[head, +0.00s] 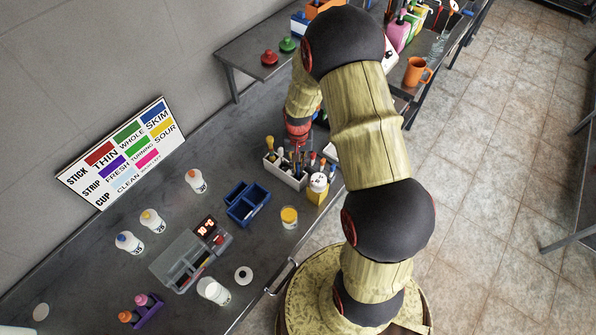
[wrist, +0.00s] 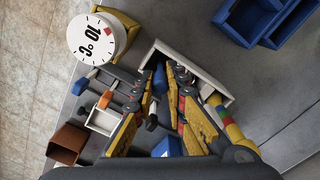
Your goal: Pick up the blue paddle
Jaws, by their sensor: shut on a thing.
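My gripper (wrist: 160,78) reaches down into a white open holder (wrist: 226,92) of upright tools in the wrist view. Its yellow fingers are closed around a slim thing, with a blue part (wrist: 160,76) showing between the tips; I take this to be the blue paddle. A blue block-like end (wrist: 168,147) shows nearer the palm, between the fingers. Most of the paddle is hidden by the fingers. In the head view my gripper (head: 297,146) is over the white holder (head: 285,178), and the paddle cannot be made out there.
A yellow stand with a round white "10 °C" dial (wrist: 97,38) is close beside the holder. A blue divided tray (head: 247,203) lies left of the holder. A grey case (head: 190,258), several white bottles and a wall sign (head: 122,153) are further left. Bare bench lies between them.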

